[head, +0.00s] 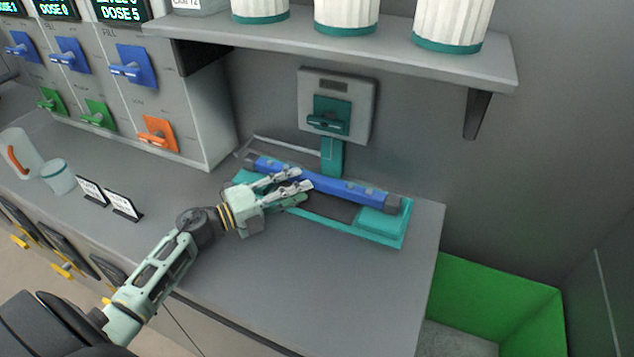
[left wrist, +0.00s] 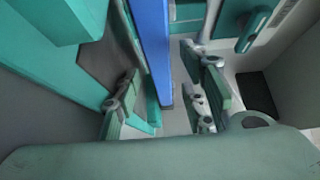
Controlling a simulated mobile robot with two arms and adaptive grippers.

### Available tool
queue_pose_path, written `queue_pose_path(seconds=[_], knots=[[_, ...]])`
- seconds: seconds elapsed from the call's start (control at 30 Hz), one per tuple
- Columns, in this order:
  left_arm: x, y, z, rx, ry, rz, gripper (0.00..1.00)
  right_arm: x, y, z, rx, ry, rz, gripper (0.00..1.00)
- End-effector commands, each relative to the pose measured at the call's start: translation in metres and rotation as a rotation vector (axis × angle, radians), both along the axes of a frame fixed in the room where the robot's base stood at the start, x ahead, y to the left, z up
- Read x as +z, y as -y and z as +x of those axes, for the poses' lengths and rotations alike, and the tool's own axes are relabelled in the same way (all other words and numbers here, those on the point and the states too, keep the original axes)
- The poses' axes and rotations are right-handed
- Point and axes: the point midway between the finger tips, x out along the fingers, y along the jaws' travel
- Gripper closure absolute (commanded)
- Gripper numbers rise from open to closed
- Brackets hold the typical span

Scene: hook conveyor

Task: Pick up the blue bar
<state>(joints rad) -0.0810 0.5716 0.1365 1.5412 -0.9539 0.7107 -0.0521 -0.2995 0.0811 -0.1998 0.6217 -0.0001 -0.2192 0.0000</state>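The blue bar (head: 350,190) lies lengthwise across the teal tray-like fixture (head: 385,238) on the grey counter, with dark pieces at its ends. My left gripper (head: 302,182) is at the bar's middle-left part, coming in from the front. In the left wrist view, the blue bar (left wrist: 152,45) runs between the two fingers of the left gripper (left wrist: 165,95), with visible gaps on both sides. The left gripper is open and not closed on the bar. My right gripper is not in view.
A grey panel with a teal lever (head: 328,118) stands behind the fixture. A shelf (head: 370,48) with white canisters hangs above. Two small cards (head: 122,205) and a clear cup (head: 58,177) stand left. A green bin (head: 500,300) is at right. The front counter is clear.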

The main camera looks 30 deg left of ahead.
Motion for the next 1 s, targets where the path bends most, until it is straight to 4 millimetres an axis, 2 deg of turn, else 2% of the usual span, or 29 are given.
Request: queue_pose_path(seconds=[0.17,0.43,0.77,1.0], knots=[[0.001,0.008,0.012,0.000,0.001,-0.001,0.61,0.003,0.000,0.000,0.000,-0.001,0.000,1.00],[0.001,0.030,0.046,0.002,0.000,-0.001,0.61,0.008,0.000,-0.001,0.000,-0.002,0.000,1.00],[-0.001,0.033,0.051,0.001,-0.002,0.000,0.61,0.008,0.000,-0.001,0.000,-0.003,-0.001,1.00],[-0.001,0.033,0.051,0.001,-0.002,0.001,0.82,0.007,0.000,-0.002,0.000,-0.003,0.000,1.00]])
